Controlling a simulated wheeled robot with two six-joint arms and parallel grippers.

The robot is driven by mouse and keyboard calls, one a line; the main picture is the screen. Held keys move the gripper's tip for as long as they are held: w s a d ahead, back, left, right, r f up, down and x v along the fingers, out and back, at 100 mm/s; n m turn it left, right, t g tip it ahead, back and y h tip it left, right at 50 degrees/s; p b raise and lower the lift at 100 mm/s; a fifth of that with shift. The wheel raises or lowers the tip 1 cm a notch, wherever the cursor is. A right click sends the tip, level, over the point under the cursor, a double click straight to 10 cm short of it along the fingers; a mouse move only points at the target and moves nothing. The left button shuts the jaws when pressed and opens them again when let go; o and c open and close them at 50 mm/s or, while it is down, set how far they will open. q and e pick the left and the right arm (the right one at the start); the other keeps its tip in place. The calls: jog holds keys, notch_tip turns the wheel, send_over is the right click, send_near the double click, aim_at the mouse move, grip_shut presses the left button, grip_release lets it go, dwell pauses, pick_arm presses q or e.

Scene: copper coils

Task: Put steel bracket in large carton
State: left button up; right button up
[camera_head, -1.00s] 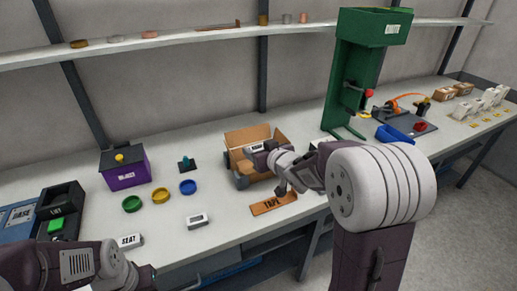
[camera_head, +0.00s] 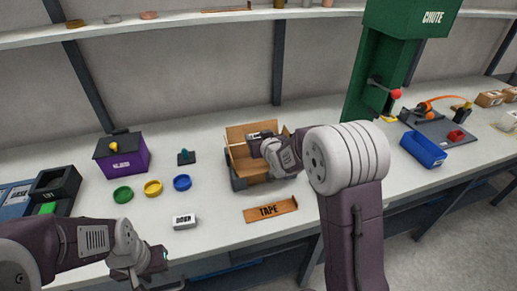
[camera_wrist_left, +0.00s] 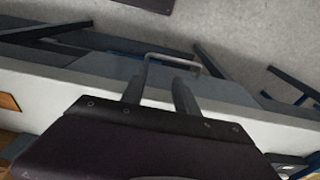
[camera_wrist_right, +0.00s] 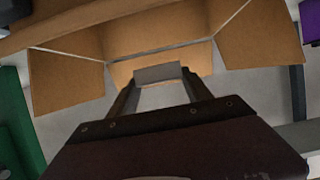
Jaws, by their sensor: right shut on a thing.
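The large carton (camera_head: 240,163) is open on the middle of the table, its flaps spread. My right gripper (camera_head: 262,140) is over its opening in the head view. In the right wrist view my right gripper (camera_wrist_right: 158,88) is shut on a grey piece, seemingly the steel bracket (camera_wrist_right: 157,73); its shape is mostly hidden. The carton's brown inside and flaps (camera_wrist_right: 65,82) lie beyond it. My left gripper (camera_head: 160,262) is low at the table's front edge. Its fingers (camera_wrist_left: 160,92) stand apart in the left wrist view, with a thin grey U-shaped outline beyond them.
A brown TAPE piece (camera_head: 270,210) and a DOWN block (camera_head: 184,221) lie in front of the carton. The green chute (camera_head: 375,75) and a blue bin (camera_head: 423,150) are right.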

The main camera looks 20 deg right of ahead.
jog(key=shift+w+a, duration=0.1)
jog(key=shift+w, duration=0.05)
notch_tip(320, 180, down, 4)
jog(key=shift+r+b, duration=0.25)
jog(key=shift+b, duration=0.05)
jog(key=shift+f, duration=0.4)
jog(key=shift+f+b, duration=0.6)
jog(key=shift+b, duration=0.1)
jog(key=shift+r, duration=0.1)
jog(key=o, duration=1.3)
jog(key=shift+o, duration=0.2)
